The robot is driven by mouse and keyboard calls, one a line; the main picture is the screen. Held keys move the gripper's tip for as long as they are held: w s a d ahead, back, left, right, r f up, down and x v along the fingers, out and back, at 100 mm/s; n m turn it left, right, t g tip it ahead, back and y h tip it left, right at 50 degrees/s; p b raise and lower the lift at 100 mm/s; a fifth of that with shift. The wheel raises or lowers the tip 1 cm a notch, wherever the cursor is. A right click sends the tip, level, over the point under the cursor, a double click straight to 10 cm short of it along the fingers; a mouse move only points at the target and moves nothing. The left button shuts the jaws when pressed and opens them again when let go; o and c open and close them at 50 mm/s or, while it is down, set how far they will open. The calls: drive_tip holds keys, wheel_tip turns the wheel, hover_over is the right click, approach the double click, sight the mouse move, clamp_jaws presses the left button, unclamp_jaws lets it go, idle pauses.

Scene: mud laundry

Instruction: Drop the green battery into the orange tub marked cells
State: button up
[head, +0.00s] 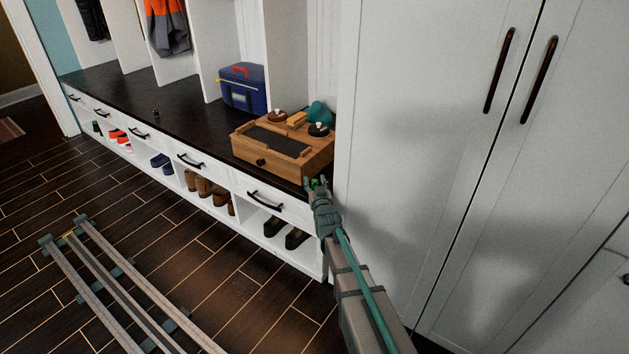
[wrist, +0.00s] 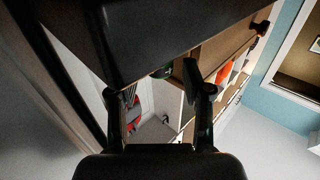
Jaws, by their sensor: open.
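A small green item (head: 315,182), possibly the green battery, shows at the fingers of my gripper (head: 317,186) in the head view, near the bench's front edge. A green item (wrist: 162,72) also shows in the wrist view, partly hidden under a dark surface. My gripper (wrist: 149,78) is open there, with a finger on either side of the green item's line; I cannot tell whether they touch it. No orange tub marked cells can be made out in either view.
A wooden box (head: 256,159) with a knob stands on the dark bench (head: 183,106), just left of my gripper. A blue bag (head: 241,88) stands behind it. Tall white cabinet doors (head: 400,150) rise close on the right. Shoes (head: 198,186) fill cubbies below.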

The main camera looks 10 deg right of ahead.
drive_tip(key=s, duration=0.9)
drive_tip(key=shift+s+p, duration=0.35)
drive_tip(key=shift+o, duration=0.6)
drive_tip(key=shift+s, duration=0.5)
